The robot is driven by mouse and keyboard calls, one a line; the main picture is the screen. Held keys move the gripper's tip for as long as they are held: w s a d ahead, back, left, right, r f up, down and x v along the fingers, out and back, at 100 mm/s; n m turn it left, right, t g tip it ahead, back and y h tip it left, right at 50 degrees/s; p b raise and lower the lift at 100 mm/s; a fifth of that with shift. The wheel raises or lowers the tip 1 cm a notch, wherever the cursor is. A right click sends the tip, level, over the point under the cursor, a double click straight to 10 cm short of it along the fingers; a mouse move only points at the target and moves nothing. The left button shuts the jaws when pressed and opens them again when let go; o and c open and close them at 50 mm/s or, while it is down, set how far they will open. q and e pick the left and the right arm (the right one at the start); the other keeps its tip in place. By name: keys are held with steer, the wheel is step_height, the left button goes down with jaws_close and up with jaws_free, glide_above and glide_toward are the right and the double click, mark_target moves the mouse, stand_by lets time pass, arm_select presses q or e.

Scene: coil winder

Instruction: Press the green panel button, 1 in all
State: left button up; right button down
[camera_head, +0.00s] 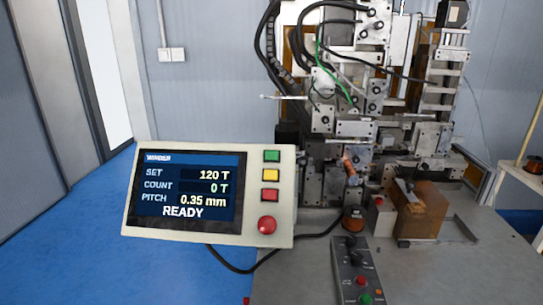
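The control panel (283,212) is a cream box in the middle left of the view, tilted slightly. Its screen (185,186) reads WINDER, SET 120 T, COUNT 0 T, PITCH 0.35 mm, READY. Nothing covers the green button. Neither of my grippers shows in this view.
The coil winding machine (350,130) stands behind and right of the panel on a grey table (310,280). A switch box (355,275) with small knobs and buttons lies in front of it. A brown block (424,215) sits at right. Blue floor (70,240) is clear at left.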

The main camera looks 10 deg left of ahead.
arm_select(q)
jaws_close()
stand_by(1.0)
